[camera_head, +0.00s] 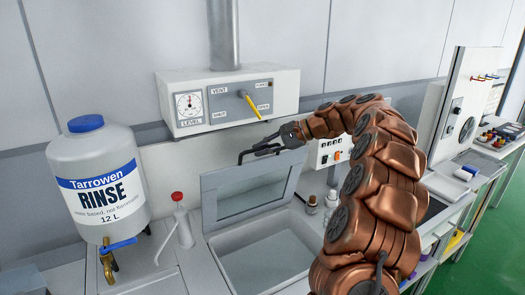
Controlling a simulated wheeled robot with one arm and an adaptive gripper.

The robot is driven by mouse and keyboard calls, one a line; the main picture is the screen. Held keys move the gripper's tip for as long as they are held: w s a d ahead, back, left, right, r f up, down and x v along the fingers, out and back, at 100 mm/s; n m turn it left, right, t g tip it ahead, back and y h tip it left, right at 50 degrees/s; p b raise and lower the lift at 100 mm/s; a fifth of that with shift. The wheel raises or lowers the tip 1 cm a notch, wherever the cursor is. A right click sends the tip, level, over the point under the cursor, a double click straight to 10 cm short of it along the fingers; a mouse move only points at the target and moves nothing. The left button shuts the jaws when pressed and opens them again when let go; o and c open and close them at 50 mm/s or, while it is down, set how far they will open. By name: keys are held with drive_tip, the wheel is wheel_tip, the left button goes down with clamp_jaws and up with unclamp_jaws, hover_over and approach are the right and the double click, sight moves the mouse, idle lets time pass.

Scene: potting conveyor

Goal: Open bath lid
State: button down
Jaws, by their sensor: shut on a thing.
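The bath lid (251,188) is a grey frame with a clear window. It stands raised, tilted up at the back of the bath. The bath (262,262) is a pale rectangular basin below it, open to view. The dark handle (245,155) is at the lid's top edge. My gripper (272,146) is at this edge and shut on the handle, with my copper arm coming in from the right. The exact finger contact is small and partly hidden by the gripper itself.
A large rinse jug (97,180) with a brass tap stands at left, next to a wash bottle (181,220) with a red cap. A vent box (228,100) with a yellow lever hangs above the lid. Small bottles (311,204) stand right of the bath.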

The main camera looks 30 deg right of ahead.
drive_tip(key=shift+w+r, duration=0.1)
drive_tip(key=shift+w, duration=0.05)
drive_tip(key=c, duration=1.5)
unclamp_jaws()
drive_tip(key=shift+d, duration=0.1)
drive_tip(key=shift+v, duration=5.9)
